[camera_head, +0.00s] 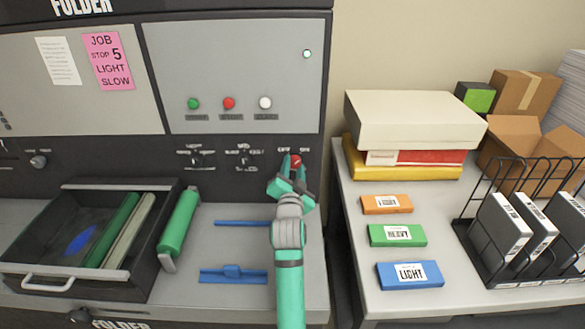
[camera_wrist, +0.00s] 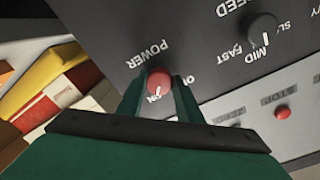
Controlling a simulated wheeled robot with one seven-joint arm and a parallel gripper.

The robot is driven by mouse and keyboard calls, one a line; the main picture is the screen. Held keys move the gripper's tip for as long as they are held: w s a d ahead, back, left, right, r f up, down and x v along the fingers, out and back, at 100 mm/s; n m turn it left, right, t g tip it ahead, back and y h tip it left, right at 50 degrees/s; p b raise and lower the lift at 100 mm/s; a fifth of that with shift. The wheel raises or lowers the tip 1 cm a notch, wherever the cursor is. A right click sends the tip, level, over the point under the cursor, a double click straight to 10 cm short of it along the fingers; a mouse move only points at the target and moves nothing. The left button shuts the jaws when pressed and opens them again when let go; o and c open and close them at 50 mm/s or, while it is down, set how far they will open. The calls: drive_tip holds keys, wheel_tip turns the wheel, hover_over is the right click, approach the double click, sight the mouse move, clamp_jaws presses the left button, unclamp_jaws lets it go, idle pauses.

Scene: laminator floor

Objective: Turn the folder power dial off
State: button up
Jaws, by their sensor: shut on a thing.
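The red power dial (camera_head: 296,160) is on the black lower strip of the folder panel, at its right end. It also shows in the wrist view (camera_wrist: 158,80), below the upside-down word POWER, with a pale mark on its lower part in that picture. A partly hidden label sits beside it. My gripper (camera_head: 292,170) is at the dial, with one green finger on each side of it, shut on it. The fingers hide part of the dial's sides and labels.
Two black dials (camera_head: 245,158) (camera_head: 196,158) sit left of the power dial. Green, red (camera_head: 229,103) and white buttons are above, and a small pale green lamp (camera_head: 307,54) is higher up. A side table (camera_head: 365,268) with boxes and a wire rack stands right.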

drive_tip(key=n, duration=0.2)
drive_tip(key=r+n, duration=0.1)
drive_tip(key=n, duration=0.1)
drive_tip(key=shift+d, duration=0.3)
drive_tip(key=n, duration=0.5)
drive_tip(key=shift+t, duration=0.3)
drive_tip(key=n, duration=0.4)
drive_tip(key=shift+n+y, duration=0.3)
drive_tip(key=shift+a+n, duration=0.1)
drive_tip(key=shift+n, duration=1.7)
drive_tip(key=shift+f, duration=0.1)
drive_tip(key=o, duration=1)
drive_tip(key=shift+a+f, duration=0.1)
drive_tip(key=shift+f, duration=0.05)
drive_tip(key=shift+o, duration=0.2)
drive_tip(key=shift+f, duration=0.1)
